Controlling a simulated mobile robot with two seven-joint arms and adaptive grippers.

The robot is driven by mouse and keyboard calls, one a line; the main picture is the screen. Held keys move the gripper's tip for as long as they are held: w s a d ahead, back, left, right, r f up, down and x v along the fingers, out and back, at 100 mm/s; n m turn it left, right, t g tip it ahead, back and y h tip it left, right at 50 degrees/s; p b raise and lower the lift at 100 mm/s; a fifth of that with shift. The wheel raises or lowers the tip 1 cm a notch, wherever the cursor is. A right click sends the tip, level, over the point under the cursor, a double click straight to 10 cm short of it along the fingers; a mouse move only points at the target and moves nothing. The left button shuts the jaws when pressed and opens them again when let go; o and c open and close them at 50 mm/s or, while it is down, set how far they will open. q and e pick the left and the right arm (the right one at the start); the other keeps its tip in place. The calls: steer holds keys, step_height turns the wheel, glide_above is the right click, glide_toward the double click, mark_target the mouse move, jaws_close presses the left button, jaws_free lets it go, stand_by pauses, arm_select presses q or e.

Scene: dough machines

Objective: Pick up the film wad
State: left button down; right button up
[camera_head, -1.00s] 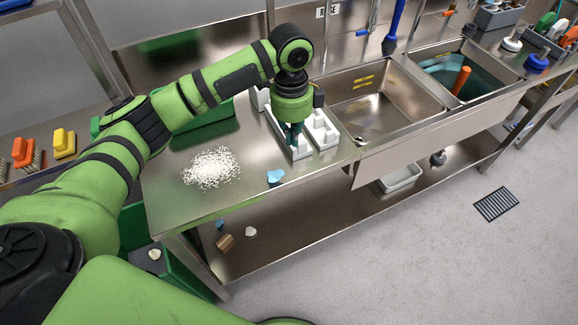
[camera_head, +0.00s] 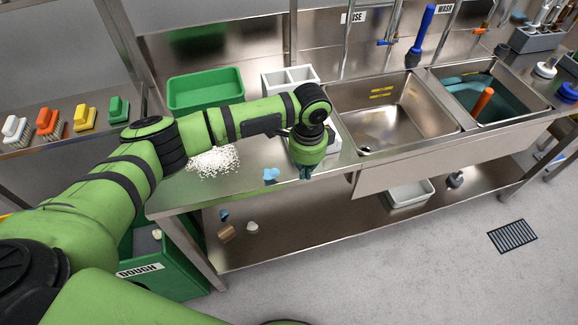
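A small light-blue crumpled piece, which looks like the film wad (camera_head: 271,174), lies on the steel counter (camera_head: 187,194) near its front edge. My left gripper (camera_head: 306,173) points down just to the right of it, by the counter's front edge, and looks apart from it. The dark fingertips are small and mostly hidden under the green wrist, so their opening does not show. My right gripper is out of view.
White crumbs (camera_head: 214,162) lie left of the wad. Behind stand a green tray (camera_head: 205,90) and a white divided bin (camera_head: 290,78). A sink (camera_head: 385,125) is to the right. A green dough bin (camera_head: 170,260) stands below left.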

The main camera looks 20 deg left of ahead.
mark_target(283, 179)
arm_select(q)
steer(key=a+p, duration=0.1)
steer(key=s+a+p, duration=0.1)
steer(key=a, duration=0.1)
steer(key=shift+a, duration=0.25)
steer(key=shift+s+a, duration=0.1)
steer(key=shift+a, duration=0.15)
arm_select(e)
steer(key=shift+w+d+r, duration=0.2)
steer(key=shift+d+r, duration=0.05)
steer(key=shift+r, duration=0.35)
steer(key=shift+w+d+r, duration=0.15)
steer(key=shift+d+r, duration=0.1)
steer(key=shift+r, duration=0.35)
arm_select(q)
steer(key=shift+d, duration=0.1)
steer(key=shift+s+a+r+p, duration=0.15)
steer(key=shift+s+a+p, duration=0.1)
steer(key=shift+a+p, duration=0.6)
steer(key=shift+a, duration=0.2)
steer(key=shift+s+f, duration=0.1)
steer(key=shift+f, duration=0.1)
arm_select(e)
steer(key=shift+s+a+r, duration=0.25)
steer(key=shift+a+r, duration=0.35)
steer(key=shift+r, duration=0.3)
arm_select(q)
steer(key=shift+d, duration=0.1)
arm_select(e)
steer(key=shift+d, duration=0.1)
